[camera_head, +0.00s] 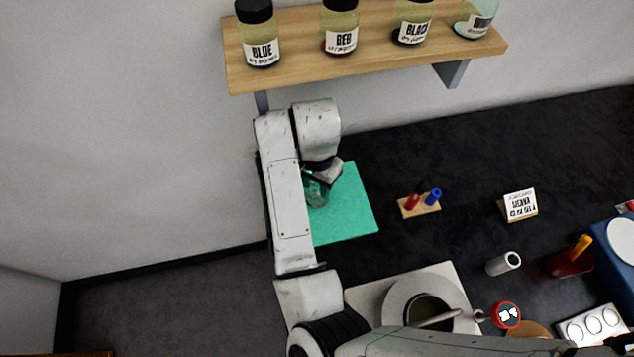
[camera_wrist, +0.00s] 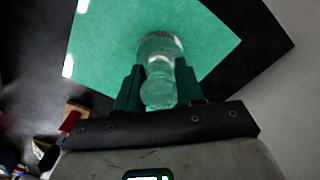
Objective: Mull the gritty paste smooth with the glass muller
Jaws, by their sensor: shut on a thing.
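The clear glass muller (camera_wrist: 160,58) stands between my gripper's two dark green fingers in the wrist view. My gripper (camera_wrist: 159,82) is shut on its narrower part, and its wide end is against or just above the green slab (camera_wrist: 112,45). In the head view my gripper (camera_head: 319,180) is over the left part of the slab (camera_head: 352,207), and the muller (camera_head: 316,193) shows partly below it. A thin brownish rim shows at the muller's wide end; I cannot tell if it is paste. The paste is otherwise not distinguishable.
A wooden shelf (camera_head: 370,50) with several labelled jars hangs above the slab. A small block (camera_head: 420,210) with red and blue pieces stands right of it. A pale bowl (camera_head: 395,300), a white cylinder (camera_head: 503,263) and a card (camera_head: 520,205) are farther right. Dark counter lies between them.

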